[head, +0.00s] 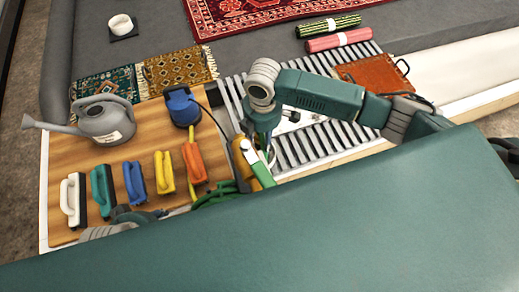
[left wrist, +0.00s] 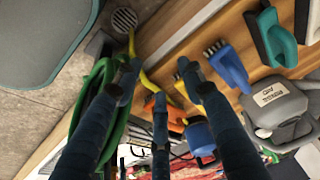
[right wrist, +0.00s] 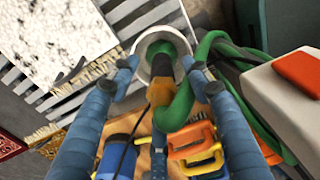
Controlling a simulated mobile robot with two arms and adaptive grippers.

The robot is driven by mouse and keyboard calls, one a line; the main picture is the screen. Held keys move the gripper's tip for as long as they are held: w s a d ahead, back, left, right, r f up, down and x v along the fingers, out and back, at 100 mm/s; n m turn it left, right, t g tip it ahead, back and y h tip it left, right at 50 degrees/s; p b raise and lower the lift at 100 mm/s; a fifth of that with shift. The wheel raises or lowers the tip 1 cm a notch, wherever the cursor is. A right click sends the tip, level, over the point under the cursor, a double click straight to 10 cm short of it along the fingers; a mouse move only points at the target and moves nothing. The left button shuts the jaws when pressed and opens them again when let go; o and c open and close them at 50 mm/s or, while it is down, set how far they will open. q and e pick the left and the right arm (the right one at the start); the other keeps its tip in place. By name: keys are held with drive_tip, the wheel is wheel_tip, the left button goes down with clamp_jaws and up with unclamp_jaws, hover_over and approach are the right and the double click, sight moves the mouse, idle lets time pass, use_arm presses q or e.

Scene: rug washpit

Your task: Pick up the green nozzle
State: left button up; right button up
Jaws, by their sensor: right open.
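The green nozzle (head: 263,174) shows in the head view at the right edge of the wooden board, with white and yellow-orange parts beside it. In the right wrist view its pale round rim with green inside (right wrist: 163,42), an orange-brown part (right wrist: 160,92) and a green hose lie between my fingers. My right gripper (head: 262,138) is open just above it, fingers spread around it in the right wrist view (right wrist: 160,80); contact is unclear. My left gripper (left wrist: 158,82) is open and looks empty; in the head view my own body partly hides it.
The wooden board (head: 60,155) carries a grey watering can (head: 103,118), a blue device (head: 181,104) and several coloured brushes, including an orange one (head: 194,163). A slatted grate (head: 300,148) lies under my right arm. Rugs lie beyond, including a red one (head: 270,12).

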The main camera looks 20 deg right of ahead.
sight(260, 148)
drive_tip(key=shift+a+f, duration=0.15)
drive_tip(key=shift+f, duration=0.75)
drive_tip(key=f, duration=0.1)
drive_tip(key=f+b, duration=0.1)
drive_tip(key=f, duration=0.1)
drive_tip(key=f+b, duration=0.1)
drive_tip(key=shift+a+f, duration=0.2)
drive_tip(key=shift+a, duration=0.05)
use_arm(q)
drive_tip(key=shift+s+a+r, duration=0.1)
drive_tip(key=shift+s+r, duration=0.15)
drive_tip(key=shift+s, duration=0.1)
use_arm(e)
clamp_jaws()
